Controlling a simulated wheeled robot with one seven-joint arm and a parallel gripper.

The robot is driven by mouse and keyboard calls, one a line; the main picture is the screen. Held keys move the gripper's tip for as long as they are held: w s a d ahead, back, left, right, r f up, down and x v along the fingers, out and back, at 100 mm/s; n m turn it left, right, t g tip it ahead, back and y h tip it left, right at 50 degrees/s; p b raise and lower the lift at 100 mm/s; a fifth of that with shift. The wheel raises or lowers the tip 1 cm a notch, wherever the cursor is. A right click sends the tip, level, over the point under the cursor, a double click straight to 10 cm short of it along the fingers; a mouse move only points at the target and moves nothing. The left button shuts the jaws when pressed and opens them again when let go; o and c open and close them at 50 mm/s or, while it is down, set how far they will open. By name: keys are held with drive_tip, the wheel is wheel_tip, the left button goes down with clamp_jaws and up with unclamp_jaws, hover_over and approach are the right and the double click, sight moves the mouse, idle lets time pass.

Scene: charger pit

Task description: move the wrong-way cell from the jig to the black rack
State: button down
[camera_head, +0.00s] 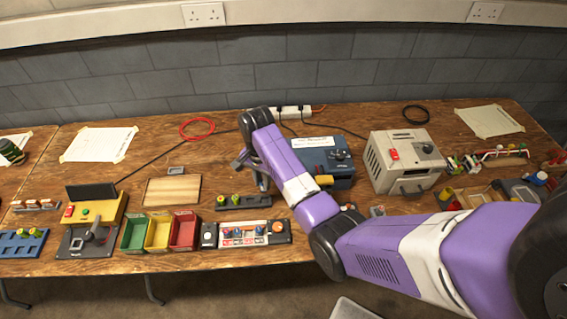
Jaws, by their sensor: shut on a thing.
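My gripper (251,172) points down just behind and above the right part of the black rack (232,207). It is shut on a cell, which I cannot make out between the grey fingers. Two yellow-green cells (222,200) stand in the left part of the rack. The jig (246,243), a long pale panel with dark ends, lies in front of the rack. Several small coloured cells stand along it; which way each faces is too small to tell.
Green, yellow and red bins (183,234) stand left of the jig. A wooden board (172,191) lies behind them. A blue box (325,158) and a beige power unit (401,160) stand right of my gripper. A yellow device (95,208) stands further left.

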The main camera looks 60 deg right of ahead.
drive_tip(key=shift+w+d+f, duration=0.2)
drive_tip(key=shift+f, duration=0.05)
drive_tip(key=shift+w+d+f, duration=0.1)
drive_tip(key=shift+d, duration=0.05)
drive_tip(key=shift+f, duration=0.55)
drive_tip(key=shift+f+b, duration=1.45)
drive_tip(key=shift+f, duration=1.1)
drive_tip(key=shift+f+b, duration=0.5)
drive_tip(key=shift+f, duration=0.55)
drive_tip(key=c, duration=1.2)
unclamp_jaws()
